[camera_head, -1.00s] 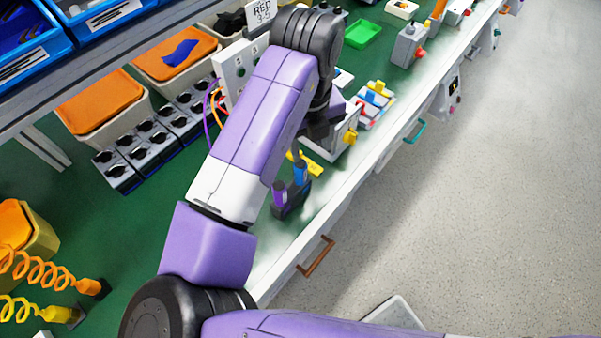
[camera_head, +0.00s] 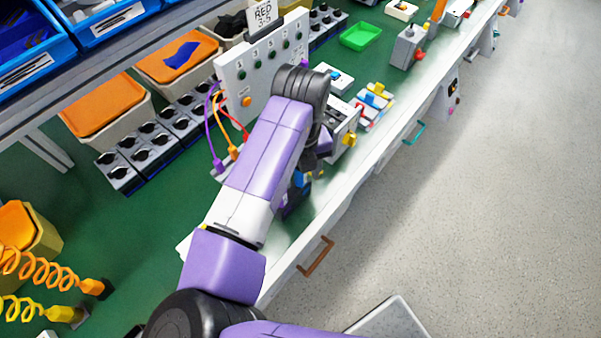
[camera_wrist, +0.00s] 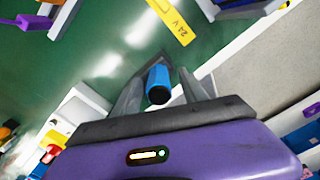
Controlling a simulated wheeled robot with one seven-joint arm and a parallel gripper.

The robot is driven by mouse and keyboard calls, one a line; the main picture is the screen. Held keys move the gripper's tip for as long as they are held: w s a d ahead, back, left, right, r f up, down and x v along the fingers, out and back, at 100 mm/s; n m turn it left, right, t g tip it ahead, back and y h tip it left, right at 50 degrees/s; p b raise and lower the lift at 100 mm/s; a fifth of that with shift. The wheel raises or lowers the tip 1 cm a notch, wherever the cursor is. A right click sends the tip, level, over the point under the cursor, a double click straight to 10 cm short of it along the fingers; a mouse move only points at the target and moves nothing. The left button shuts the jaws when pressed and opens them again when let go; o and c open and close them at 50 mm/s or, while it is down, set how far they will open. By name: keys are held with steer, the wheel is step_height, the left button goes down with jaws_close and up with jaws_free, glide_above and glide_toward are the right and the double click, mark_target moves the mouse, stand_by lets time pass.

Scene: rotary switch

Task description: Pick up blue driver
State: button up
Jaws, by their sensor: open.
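The blue driver (camera_wrist: 158,82) shows its blue handle and dark end between the two fingers of my gripper (camera_wrist: 160,80) in the wrist view. The fingers are apart, one on each side of the handle. I cannot tell whether either finger touches it. In the head view, the blue driver (camera_head: 299,178) shows just below my gripper (camera_head: 317,160), partly hidden by my arm. It stands in a dark holder (camera_head: 290,208), also partly hidden.
A yellow strip marked 24 V (camera_wrist: 172,20) lies close to the driver. A white switch panel (camera_head: 262,62) with cables stands behind my arm. The bench's white front edge (camera_head: 340,205) runs along the right, with the floor beyond.

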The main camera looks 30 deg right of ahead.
jaws_close()
steer(key=shift+r, duration=0.15)
step_height(320, 180, up, 20)
steer(key=shift+b, duration=0.45)
stand_by(0.3)
steer(key=c, duration=0.8)
jaws_free()
steer(key=shift+c, duration=0.2)
jaws_close()
